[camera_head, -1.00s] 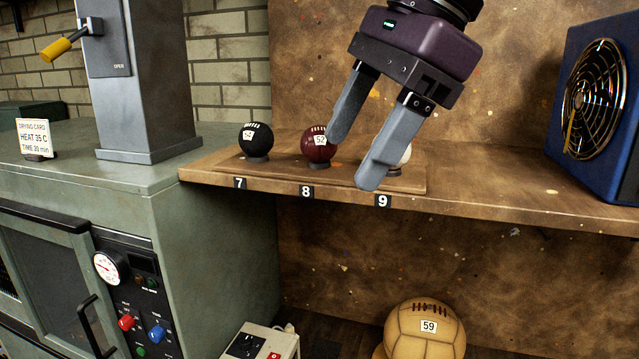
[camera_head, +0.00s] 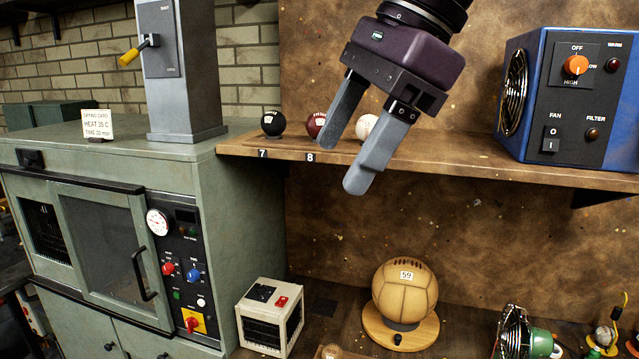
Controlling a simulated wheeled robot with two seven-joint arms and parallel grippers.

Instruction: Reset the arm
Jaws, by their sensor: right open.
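My right gripper (camera_head: 350,150) comes in from the top right. Its two grey fingers are apart with nothing between them that I can see held. It hangs in front of the wooden shelf (camera_head: 470,163). Behind it on the shelf stand a black ball (camera_head: 273,123), a dark red ball (camera_head: 316,125) and a white ball (camera_head: 367,127). The fingers partly hide the red and white balls. A large tan leather ball (camera_head: 405,290) labelled 59 sits on a round wooden stand (camera_head: 383,331) below the shelf. My left gripper is not in view.
A blue fan unit (camera_head: 580,100) stands at the shelf's right. A green drying cabinet (camera_head: 110,215) with a lever post (camera_head: 182,80) is at left. A cream box (camera_head: 268,318), a green-based small fan (camera_head: 515,335) and other items stand on the lower bench.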

